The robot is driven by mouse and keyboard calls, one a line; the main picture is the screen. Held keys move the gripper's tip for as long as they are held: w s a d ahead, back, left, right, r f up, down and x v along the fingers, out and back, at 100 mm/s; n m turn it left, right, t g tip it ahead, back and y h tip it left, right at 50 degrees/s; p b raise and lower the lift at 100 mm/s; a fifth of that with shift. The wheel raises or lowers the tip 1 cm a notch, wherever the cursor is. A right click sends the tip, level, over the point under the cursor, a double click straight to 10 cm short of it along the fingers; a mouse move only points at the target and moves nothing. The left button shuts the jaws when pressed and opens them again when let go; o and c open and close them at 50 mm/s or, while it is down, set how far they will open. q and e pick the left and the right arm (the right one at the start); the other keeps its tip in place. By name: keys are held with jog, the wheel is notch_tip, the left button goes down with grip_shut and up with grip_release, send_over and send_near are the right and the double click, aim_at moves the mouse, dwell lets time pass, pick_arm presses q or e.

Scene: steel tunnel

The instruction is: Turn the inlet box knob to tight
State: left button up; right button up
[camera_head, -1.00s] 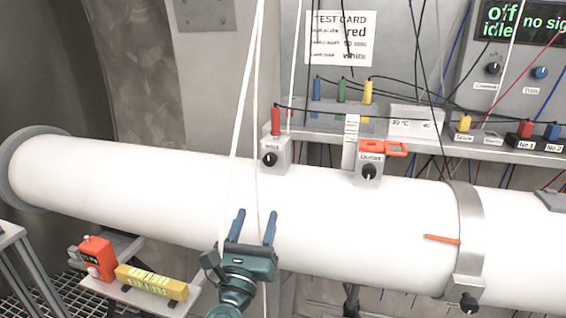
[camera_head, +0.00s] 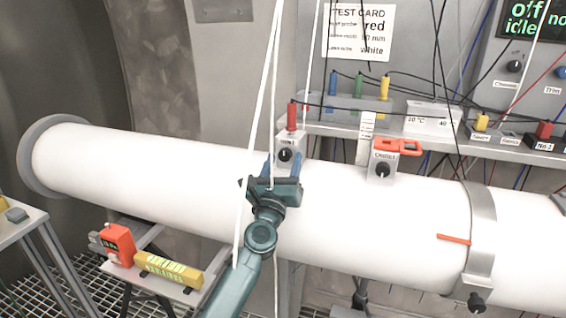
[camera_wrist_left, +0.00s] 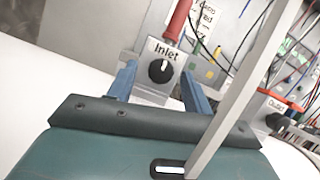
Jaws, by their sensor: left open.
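The inlet box (camera_head: 292,141) is a small grey box on top of the white pipe, with a red plug in its top. Its round black knob (camera_head: 285,155) faces me; in the left wrist view the knob (camera_wrist_left: 161,71) has a white pointer mark standing nearly upright under the "Inlet" label. My left gripper (camera_head: 283,163) is open just in front of the box. In the left wrist view its blue fingers (camera_wrist_left: 158,76) stand either side of the knob, apart from it as far as I can tell. My right gripper is not in view.
The outlet box (camera_head: 382,168) with an orange clip sits to the right on the white pipe (camera_head: 130,170). White cords hang across my left gripper. A shelf with plugs and cables runs behind. An orange device (camera_head: 119,244) and a yellow level (camera_head: 168,268) lie lower left.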

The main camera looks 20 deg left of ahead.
pick_arm(q)
jog(key=c, duration=1)
jog(key=shift+o, duration=0.2)
